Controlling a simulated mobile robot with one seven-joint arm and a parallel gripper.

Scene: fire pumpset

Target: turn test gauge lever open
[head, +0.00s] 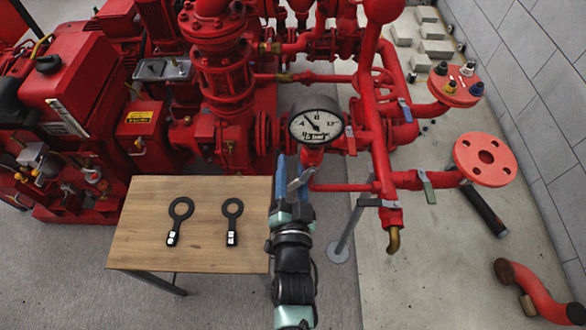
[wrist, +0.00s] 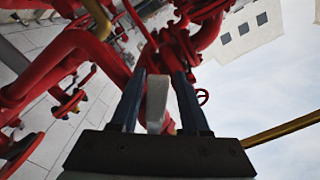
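The test gauge (head: 317,125) is a round white dial on the red pipework, its needle pointing to the upper left. A flat grey lever (head: 297,183), which I take for the test gauge lever, lies just below it. My gripper (head: 293,165) has two blue fingers, one on each side of this lever. In the wrist view the lever (wrist: 157,100) stands between the fingers of my gripper (wrist: 160,78). The fingers are apart, with narrow gaps beside the lever toward the palm. Contact near the tips cannot be told. The lever's pivot is hidden.
A wooden table (head: 150,245) at the left carries two black ring-ended tools. A grey stand (head: 345,235) is near my arm.

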